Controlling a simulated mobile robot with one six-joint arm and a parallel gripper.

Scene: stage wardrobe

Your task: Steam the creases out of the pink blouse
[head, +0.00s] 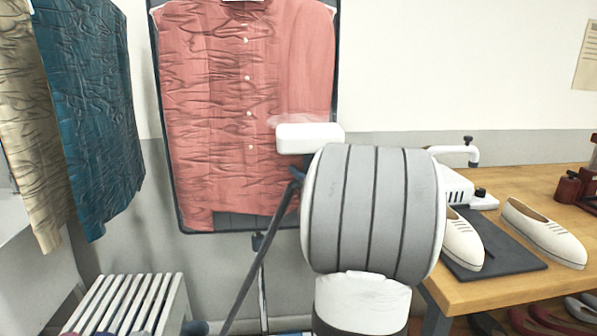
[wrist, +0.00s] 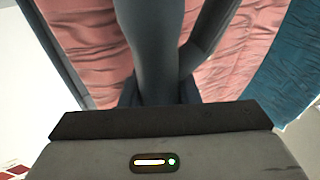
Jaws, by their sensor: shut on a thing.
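The pink blouse (head: 215,110) hangs against a dark-framed board in the head view and fills much of the wrist view (wrist: 222,85). Creases cover its left and middle; its upper right looks smoother. The white steamer head (head: 308,137) is at the blouse's right side, below mid-height, with faint steam above it. My gripper (wrist: 160,92) is shut on the steamer's dark handle (wrist: 152,45), seen in the wrist view. In the head view my arm hides most of the gripper and the handle. Whether the steamer head touches the cloth cannot be told.
Creased teal (head: 92,110) and beige (head: 28,130) garments hang at left, above a slatted white stool (head: 125,305). A dark hose or bar slants down from the steamer.

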